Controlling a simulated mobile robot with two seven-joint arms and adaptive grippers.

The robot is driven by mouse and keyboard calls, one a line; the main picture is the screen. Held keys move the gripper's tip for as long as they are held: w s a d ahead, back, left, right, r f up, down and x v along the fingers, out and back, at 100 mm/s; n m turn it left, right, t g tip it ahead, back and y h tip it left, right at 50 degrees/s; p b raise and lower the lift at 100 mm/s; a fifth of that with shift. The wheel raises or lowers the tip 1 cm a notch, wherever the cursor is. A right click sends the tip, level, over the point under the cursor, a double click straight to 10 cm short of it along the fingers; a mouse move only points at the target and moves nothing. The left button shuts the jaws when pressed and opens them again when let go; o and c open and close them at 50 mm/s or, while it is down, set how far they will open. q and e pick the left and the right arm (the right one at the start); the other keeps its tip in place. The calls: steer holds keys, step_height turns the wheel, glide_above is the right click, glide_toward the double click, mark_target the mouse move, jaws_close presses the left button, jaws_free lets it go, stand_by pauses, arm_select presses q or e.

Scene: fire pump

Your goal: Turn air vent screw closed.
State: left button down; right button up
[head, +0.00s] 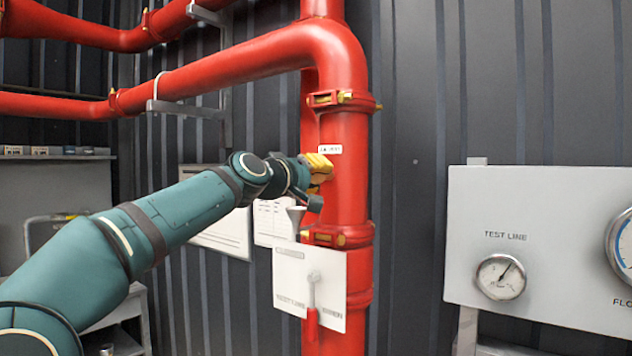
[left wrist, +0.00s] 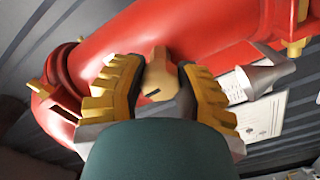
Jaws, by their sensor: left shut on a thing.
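The air vent screw (left wrist: 158,73) is a small brass piece with a dark slot on the red pipe (head: 345,185). In the left wrist view it sits between the two yellow ridged fingers of my left gripper (head: 318,168). The gripper is shut on the screw, close against the pipe just below a small white label (head: 330,149). In the head view the fingers hide the screw. How far the screw is turned cannot be told. My right gripper is in neither view.
Below the gripper are a grey funnel (head: 296,217), a pipe clamp (head: 337,236) and a white test line plate (head: 288,280) with a red-handled lever (head: 311,310). A gauge panel (head: 545,215) stands at the right. Paper sheets hang on the wall behind.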

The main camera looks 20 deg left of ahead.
arm_select(q)
steer(key=shift+m, duration=0.6)
steer(key=c, duration=0.6)
jaws_free()
steer(key=v, duration=1.2)
